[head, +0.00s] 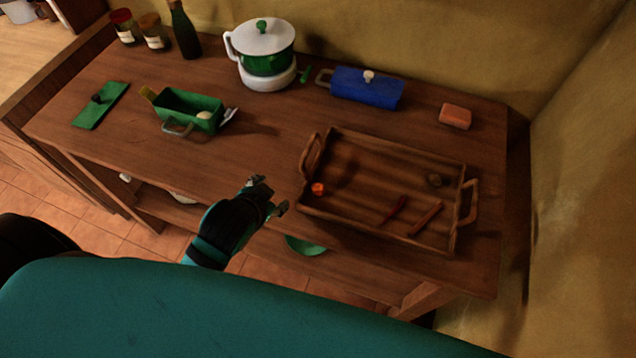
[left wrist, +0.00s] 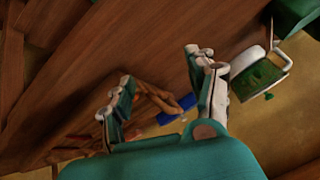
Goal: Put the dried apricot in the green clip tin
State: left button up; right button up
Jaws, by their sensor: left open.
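The dried apricot (head: 318,188) looks like a small orange lump. It lies inside the wooden tray (head: 385,143), near its left end. The green clip tin (head: 176,98) stands open on the counter's left half, with a wire clip at its front and a whitish round thing at its right end. My left gripper (head: 268,196) is open and empty at the counter's front edge, left of the tray and apart from the apricot. Its spread fingers show in the left wrist view (left wrist: 160,95). My right gripper is not in view.
Behind stand a green-and-white pot (head: 267,62), a closed blue tin (head: 365,89), a pink block (head: 455,116), two jars and a bottle (head: 184,32). Counter between green tin and tray is mostly clear.

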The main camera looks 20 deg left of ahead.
pick_arm(q)
jog(key=w+d+r+m+t+h, duration=0.2)
jog(key=w+r+m+t, duration=0.4)
jog(key=r, duration=0.4)
jog(key=w+d+r+m+t+h, duration=0.1)
jog(key=w+d+r+m+t, duration=0.2)
jog(key=w+r, duration=0.5)
jog(key=s+d+r+m+g+h, duration=0.35)
jog(key=d+r+m+h, duration=0.2)
jog(key=m+h, duration=0.55)
jog(key=s+d+r+m+g+h, duration=0.2)
jog(key=d+r+m+g+h, duration=0.35)
jog(key=m, duration=0.95)
jog(key=m+g+y, duration=0.8)
jog(key=m+y, duration=0.6)
send_near(317, 187)
jog(key=p+x, duration=0.2)
jog(key=p, duration=0.1)
jog(key=shift+w+d+f, duration=0.1)
jog(key=shift+d+f, duration=0.05)
jog(key=p+x, duration=0.2)
jog(key=x, duration=0.4)
jog(key=shift+d+f, duration=0.1)
jog(key=shift+f, duration=0.2)
